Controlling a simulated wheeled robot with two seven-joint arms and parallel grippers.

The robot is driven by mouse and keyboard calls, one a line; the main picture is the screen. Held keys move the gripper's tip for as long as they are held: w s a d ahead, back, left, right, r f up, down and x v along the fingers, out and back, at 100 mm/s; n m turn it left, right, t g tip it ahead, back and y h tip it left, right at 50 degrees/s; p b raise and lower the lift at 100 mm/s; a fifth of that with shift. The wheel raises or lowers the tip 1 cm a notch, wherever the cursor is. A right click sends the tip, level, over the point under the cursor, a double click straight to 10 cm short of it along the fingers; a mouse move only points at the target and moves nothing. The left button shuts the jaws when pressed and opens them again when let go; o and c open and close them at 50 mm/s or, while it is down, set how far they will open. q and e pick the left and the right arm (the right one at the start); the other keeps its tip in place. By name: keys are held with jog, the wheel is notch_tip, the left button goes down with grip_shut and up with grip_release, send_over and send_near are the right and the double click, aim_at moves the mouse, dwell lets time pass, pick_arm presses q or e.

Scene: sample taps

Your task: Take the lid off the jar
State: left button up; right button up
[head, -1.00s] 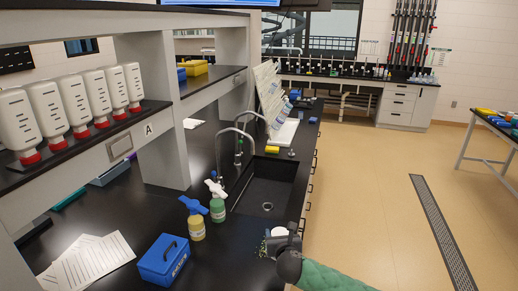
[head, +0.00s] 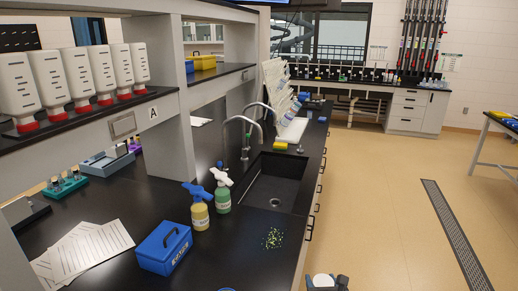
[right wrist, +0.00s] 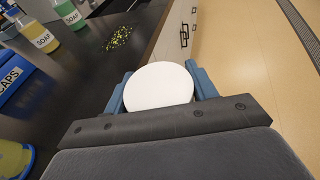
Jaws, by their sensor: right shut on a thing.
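My right gripper (head: 327,282) shows at the bottom edge of the head view, beyond the counter's front edge. In the right wrist view its blue fingers (right wrist: 158,92) are shut on a white round lid (right wrist: 158,84), seen from above as a flat disc. The lid also shows as a white patch in the head view (head: 321,279). Whether a jar hangs beneath it is hidden. A blue-rimmed round container with yellow inside (right wrist: 14,158) is cut off at the lower left of the wrist view; I cannot tell if it is the jar. My left gripper is out of view.
Yellow-green specks (head: 272,238) lie on the black counter by the sink (head: 272,185). Two soap bottles, yellow (head: 200,214) and green (head: 222,196), stand left of the sink. A blue caps box (head: 163,248) and paper sheets (head: 85,248) are further left.

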jog(key=shift+s+d+f+b, duration=0.55)
jog(key=shift+s+d+f, duration=0.2)
jog(key=shift+s, duration=0.2)
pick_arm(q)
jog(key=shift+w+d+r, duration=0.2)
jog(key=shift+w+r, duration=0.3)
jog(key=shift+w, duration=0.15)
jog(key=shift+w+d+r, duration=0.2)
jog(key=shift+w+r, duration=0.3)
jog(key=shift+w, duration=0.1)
pick_arm(e)
jog(key=shift+s+d, duration=0.35)
jog(key=shift+d, duration=0.05)
